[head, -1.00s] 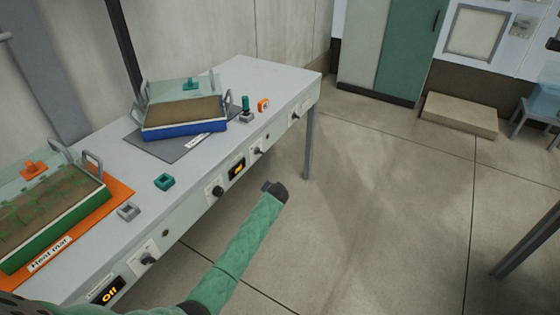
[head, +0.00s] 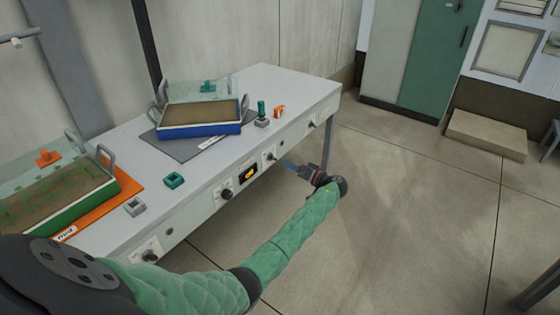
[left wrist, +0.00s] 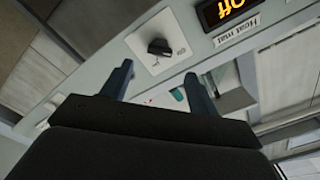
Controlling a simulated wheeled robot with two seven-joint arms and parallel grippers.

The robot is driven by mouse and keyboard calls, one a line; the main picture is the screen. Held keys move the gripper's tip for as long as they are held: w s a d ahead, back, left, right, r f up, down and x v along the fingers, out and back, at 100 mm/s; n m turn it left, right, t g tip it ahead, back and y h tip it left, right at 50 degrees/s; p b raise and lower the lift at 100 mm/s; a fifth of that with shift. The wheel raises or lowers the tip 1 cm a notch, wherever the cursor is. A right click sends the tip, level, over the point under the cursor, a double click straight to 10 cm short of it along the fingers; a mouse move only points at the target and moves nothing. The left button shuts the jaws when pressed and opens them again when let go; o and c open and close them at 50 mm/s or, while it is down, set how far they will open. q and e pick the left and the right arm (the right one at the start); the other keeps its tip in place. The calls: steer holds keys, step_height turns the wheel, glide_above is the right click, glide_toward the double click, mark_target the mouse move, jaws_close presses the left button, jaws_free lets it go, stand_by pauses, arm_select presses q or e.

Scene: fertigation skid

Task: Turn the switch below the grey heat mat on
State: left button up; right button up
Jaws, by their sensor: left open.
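The grey heat mat (head: 160,147) lies on the table under a blue tray (head: 215,131). Below it, the table's front panel carries a dark rotary switch (head: 270,156) beside a lit display (head: 248,173). My left gripper (head: 288,165) is open and empty, facing the panel. In the left wrist view its fingers (left wrist: 160,84) stand apart, with the switch beyond their tips. My right gripper is not in view.
Other knobs sit along the panel: one left of the display (head: 226,194), one at far right (head: 311,124), one at lower left (head: 150,255). An orange mat (head: 121,196) bears a green tray (head: 90,211).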

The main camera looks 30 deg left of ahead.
mark_target(275, 159)
arm_select(q)
steer(key=shift+w+a+p, duration=0.2)
steer(key=shift+a+p, duration=0.25)
steer(key=shift+a, duration=1.5)
steer(key=shift+w+a+p, duration=0.15)
steer(key=shift+a+p, duration=0.3)
steer(key=shift+a, duration=1.45)
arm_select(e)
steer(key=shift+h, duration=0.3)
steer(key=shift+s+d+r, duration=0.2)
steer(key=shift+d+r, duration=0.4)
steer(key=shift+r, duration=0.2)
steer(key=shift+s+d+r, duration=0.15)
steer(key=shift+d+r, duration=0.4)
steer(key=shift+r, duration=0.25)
arm_select(q)
steer(key=c, duration=1)
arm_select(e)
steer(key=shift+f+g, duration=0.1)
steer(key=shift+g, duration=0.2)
